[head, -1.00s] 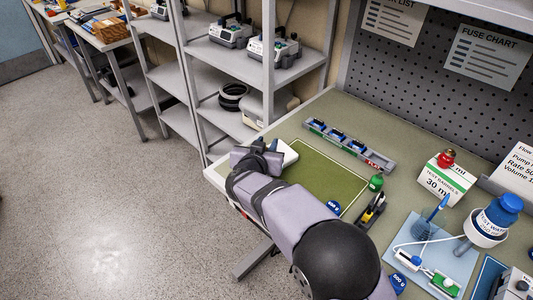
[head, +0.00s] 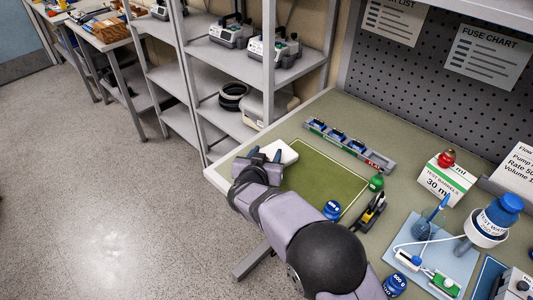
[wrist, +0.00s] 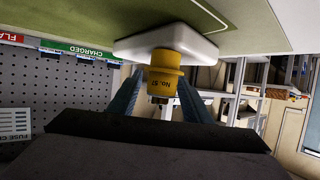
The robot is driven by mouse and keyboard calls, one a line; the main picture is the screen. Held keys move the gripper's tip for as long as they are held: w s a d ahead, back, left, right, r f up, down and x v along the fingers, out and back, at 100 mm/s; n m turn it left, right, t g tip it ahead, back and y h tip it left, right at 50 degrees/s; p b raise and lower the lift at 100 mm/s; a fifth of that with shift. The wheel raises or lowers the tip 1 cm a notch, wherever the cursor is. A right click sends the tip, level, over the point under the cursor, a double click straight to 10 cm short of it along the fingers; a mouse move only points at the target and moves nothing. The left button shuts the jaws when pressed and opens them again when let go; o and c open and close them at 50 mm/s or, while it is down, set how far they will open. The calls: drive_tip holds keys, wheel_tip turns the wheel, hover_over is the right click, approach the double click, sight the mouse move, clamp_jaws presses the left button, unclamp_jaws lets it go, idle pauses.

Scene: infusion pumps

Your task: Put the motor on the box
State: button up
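In the head view the white box (head: 285,151) lies at the left end of the green mat, and no yellow part shows. My gripper (head: 265,154) is beside the box, its two dark blue fingertips apart. It appears open in the wrist view (wrist: 163,90), with a finger on each side of the yellow part. Contact is hard to tell.
The green mat (head: 325,175) is bare. Behind it is a grey rack (head: 348,147) with blue parts. A carton (head: 445,180) stands further right.

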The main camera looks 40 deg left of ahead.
drive_tip(key=shift+r, duration=0.1)
drive_tip(key=shift+r, duration=0.15)
drive_tip(key=b+v, duration=0.2)
drive_tip(key=v, duration=1)
idle(0.3)
